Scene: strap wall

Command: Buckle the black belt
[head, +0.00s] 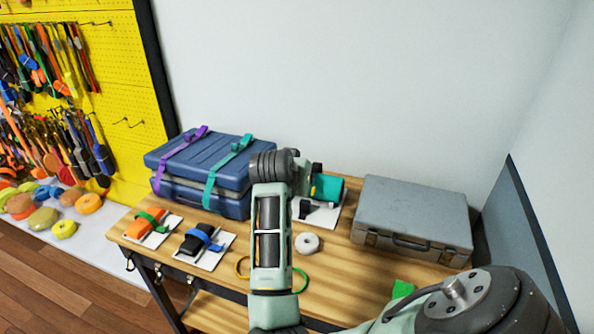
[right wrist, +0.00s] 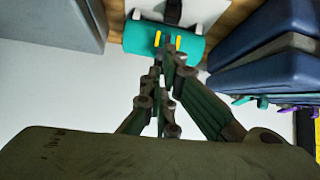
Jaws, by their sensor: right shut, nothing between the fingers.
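A teal roll (head: 328,187) lies on a white board at the back of the table; it also shows in the right wrist view (right wrist: 145,36). A black belt (right wrist: 173,10) runs over the board beside the roll; part of it shows in the head view (head: 304,209). Whether its ends are joined I cannot see. My right gripper (right wrist: 168,44) is shut and empty, its yellow-tipped fingers in front of the roll's side. In the head view my right gripper (head: 314,182) is by the roll, and my arm hides part of that area. My left gripper is not in view.
A blue case (head: 190,175) with purple and teal straps stands left of my arm. A grey case (head: 412,225) stands right. Orange (head: 147,222) and black (head: 197,240) strapped items lie front left. A white tape roll (head: 307,243) lies on the wooden table.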

